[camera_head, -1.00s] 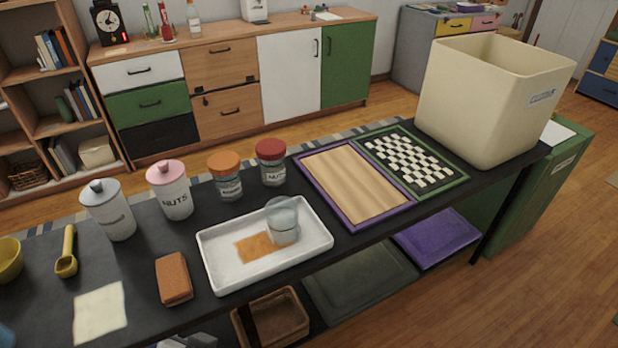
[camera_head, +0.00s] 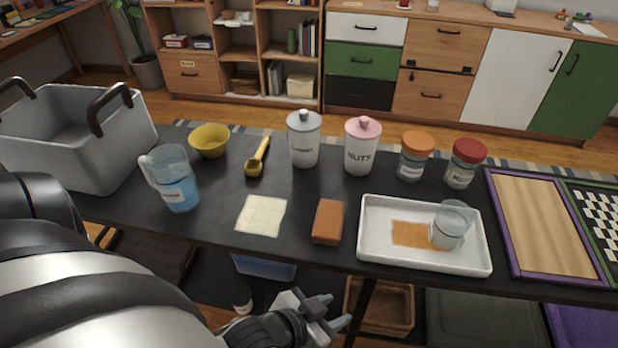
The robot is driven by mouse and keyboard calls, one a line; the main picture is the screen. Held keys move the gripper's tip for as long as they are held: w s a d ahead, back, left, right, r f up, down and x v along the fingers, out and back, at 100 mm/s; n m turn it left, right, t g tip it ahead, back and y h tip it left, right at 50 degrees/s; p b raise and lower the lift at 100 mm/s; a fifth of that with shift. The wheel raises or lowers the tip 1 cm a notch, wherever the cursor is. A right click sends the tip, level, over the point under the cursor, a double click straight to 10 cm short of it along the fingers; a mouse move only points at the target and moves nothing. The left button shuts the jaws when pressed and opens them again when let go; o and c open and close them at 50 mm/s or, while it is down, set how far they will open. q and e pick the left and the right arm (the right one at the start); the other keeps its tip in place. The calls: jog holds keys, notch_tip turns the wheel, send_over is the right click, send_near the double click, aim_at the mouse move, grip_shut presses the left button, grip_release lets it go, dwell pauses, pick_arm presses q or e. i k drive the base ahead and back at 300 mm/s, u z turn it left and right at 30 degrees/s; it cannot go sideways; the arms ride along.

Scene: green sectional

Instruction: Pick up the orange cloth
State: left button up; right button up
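The orange cloth (camera_head: 415,234) lies flat in the white tray (camera_head: 375,255) on the black table. A clear glass beaker (camera_head: 451,226) stands in the tray at the cloth's right end and may cover part of it. My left gripper (camera_head: 335,311) is low at the bottom of the view, in front of the table's front edge and left of the tray. Its two fingers are apart with nothing between them. My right gripper is not in view.
An orange-brown block (camera_head: 328,221) and a cream cloth (camera_head: 261,215) lie left of the tray. A blue-liquid jug (camera_head: 178,190) and grey basket (camera_head: 80,150) stand further left. Jars (camera_head: 362,150) line the back. Framed boards (camera_head: 540,225) lie right of the tray.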

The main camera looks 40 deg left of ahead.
aim_at(327, 228)
jog(key=u, duration=0.3)
jog(key=k, duration=0.35)
jog(key=u, duration=0.6)
jog(key=i, duration=0.45)
